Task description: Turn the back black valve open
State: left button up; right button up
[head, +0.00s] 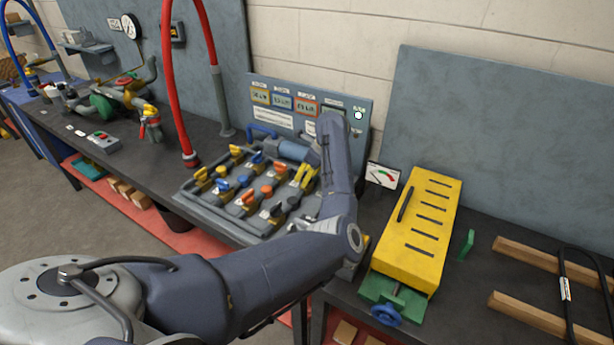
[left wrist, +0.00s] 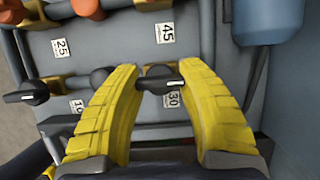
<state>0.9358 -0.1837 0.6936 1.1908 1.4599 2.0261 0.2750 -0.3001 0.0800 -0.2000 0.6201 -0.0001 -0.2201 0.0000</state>
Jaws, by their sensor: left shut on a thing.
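In the left wrist view a black valve handle (left wrist: 160,80) sits on a pipe between tags marked 45 and 30. The yellow fingers of my left gripper (left wrist: 160,72) are closed on its two ends. The handle lies roughly crosswise in this view. A second black valve handle (left wrist: 26,92) is at the left, apart from the fingers. In the head view my left gripper (head: 304,176) is over the right part of the valve board (head: 200,205), and the held handle is hidden there. My right gripper is not in view.
Several yellow, blue and orange valves stand close by on the board. A blue cylinder (left wrist: 268,20) is right of the fingers. A gauge panel (head: 350,95) stands behind. A yellow slotted box (head: 415,225) is at the right. A red hose (head: 172,90) rises at the left.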

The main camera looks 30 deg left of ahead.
pick_arm(q)
jog(key=shift+a+r, duration=0.25)
jog(key=shift+r, duration=0.05)
jog(key=o, duration=0.9)
jog(key=shift+f, duration=0.1)
jog(key=o, duration=0.4)
jog(key=shift+d+f, duration=0.1)
jog(key=shift+f, duration=0.05)
jog(key=v, duration=1.2)
